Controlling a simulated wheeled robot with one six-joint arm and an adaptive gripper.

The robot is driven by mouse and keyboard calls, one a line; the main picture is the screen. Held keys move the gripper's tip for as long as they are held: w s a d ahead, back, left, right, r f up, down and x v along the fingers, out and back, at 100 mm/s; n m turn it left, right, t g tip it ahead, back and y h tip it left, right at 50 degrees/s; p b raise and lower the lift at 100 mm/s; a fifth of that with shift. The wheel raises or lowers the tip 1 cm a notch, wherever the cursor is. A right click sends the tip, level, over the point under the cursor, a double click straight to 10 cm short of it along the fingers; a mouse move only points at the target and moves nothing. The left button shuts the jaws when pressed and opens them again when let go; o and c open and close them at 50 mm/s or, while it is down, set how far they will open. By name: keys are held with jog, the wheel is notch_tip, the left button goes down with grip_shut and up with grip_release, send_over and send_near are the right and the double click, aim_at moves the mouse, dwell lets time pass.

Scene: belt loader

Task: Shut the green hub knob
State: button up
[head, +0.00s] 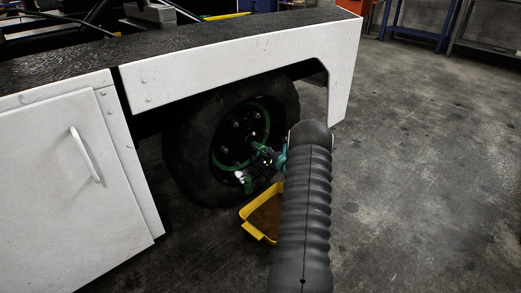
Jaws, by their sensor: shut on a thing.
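The wheel (190,151) of the belt loader sits under the white fender, with a green ring on its dark rim. The green hub knob is at the wheel's hub, and my gripper (246,177) is in front of it. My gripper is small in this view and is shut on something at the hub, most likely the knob. The fingers and the knob overlap, so the knob's turn position cannot be seen. My dark ribbed arm comes up from the bottom and hides part of the area to the right of the wheel.
The white fender (235,60) overhangs the wheel. A white cabinet door with a handle (86,154) is at left. The concrete floor (430,170) at right is clear.

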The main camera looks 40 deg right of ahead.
jog(key=shift+m, duration=0.5)
jog(key=o, duration=1.1)
jog(key=shift+o, duration=0.2)
jog(key=s, duration=1.2)
jog(key=shift+d, duration=0.45)
